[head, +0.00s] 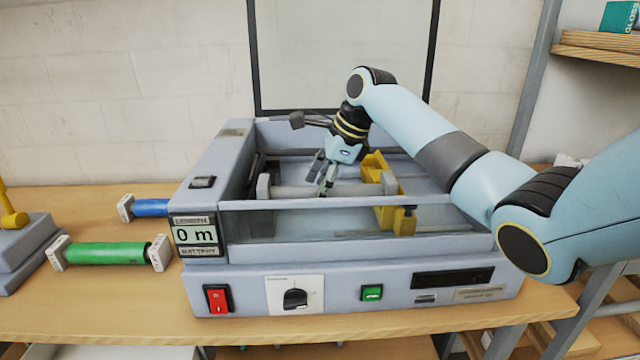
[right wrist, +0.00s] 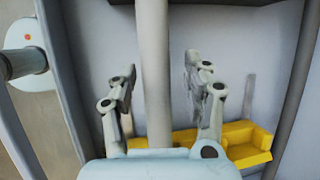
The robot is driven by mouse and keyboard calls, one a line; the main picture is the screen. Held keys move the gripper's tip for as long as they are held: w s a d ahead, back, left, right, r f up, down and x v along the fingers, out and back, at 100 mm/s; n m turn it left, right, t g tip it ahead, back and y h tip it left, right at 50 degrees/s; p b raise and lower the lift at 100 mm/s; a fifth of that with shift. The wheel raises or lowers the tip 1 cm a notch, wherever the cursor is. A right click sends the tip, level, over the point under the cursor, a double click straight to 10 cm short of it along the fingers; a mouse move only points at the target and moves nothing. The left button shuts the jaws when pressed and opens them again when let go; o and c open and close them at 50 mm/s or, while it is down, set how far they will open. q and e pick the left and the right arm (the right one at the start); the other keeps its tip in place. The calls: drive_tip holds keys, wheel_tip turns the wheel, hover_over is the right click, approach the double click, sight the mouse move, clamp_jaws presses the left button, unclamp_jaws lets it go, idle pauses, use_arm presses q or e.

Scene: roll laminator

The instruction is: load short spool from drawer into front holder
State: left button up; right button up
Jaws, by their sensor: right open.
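A pale grey spool (head: 290,191) with light end caps lies across the inside of the open laminator, its right end at the yellow holder (head: 376,167). In the right wrist view the pale bar (right wrist: 153,70) runs between my fingers, and the yellow holder (right wrist: 245,145) is beside it. My right gripper (head: 325,178) points down at the spool; it is open, with one finger (right wrist: 125,88) on each side of the bar and gaps showing. Whether the spool's ends are fully seated cannot be told. I cannot make out a drawer. My left gripper is not in view.
The laminator (head: 350,285) has a raised clear cover (head: 345,55) and a front rail. A green spool (head: 105,253) and a blue spool (head: 150,207) lie on the table (head: 90,315) to its left. A grey device (head: 25,250) stands at far left. Shelves (head: 600,42) are at right.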

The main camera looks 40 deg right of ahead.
drive_tip(key=b+v, duration=0.1)
drive_tip(key=v, duration=1.1)
